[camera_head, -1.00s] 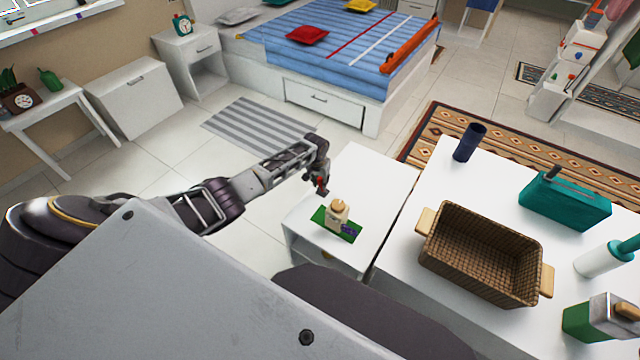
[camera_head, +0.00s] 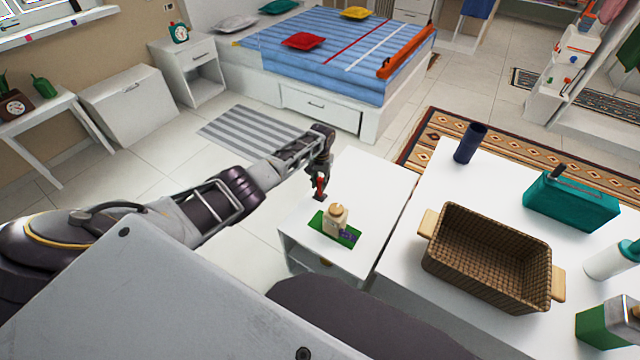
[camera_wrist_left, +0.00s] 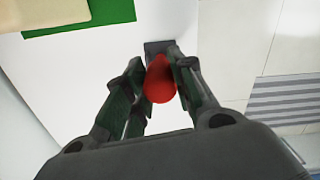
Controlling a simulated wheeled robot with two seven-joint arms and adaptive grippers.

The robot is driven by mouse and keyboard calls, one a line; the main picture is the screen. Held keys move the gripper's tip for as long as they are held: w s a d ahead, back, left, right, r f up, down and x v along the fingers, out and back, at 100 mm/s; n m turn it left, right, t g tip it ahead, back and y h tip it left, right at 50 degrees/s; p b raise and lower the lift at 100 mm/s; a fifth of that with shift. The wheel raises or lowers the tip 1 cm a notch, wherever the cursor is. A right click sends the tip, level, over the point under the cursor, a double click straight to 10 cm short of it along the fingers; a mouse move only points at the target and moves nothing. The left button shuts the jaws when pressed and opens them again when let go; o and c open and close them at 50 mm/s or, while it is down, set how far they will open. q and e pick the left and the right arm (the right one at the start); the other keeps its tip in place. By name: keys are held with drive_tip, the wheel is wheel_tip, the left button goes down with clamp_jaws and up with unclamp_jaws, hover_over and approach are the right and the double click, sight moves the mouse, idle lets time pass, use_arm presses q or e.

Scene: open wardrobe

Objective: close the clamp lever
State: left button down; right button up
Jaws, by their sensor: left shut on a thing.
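The clamp lever (camera_head: 320,186) has a red handle and stands on a small dark base at the left edge of the white side table. My left gripper (camera_head: 319,180) is over it and shut on the red handle. In the left wrist view the red handle (camera_wrist_left: 160,80) sits between the two fingers of my left gripper (camera_wrist_left: 160,72), with the dark base (camera_wrist_left: 158,47) just beyond. The fingers hide part of the lever, and its exact angle is hard to tell. My right gripper is not in view.
A cream bottle (camera_head: 336,217) stands on a green mat (camera_head: 322,229) close to the lever. A wicker basket (camera_head: 470,280), a dark blue cup (camera_head: 470,143) and a teal box (camera_head: 570,203) stand on the larger white table to the right. The side table's back part is clear.

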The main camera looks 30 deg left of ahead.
use_arm(q)
drive_tip(key=shift+f, duration=0.1)
drive_tip(key=c, duration=1.6)
unclamp_jaws()
drive_tip(key=o, duration=0.4)
drive_tip(key=shift+o, duration=0.2)
wheel_tip(320, 180, up, 12)
drive_tip(key=shift+w, duration=0.3)
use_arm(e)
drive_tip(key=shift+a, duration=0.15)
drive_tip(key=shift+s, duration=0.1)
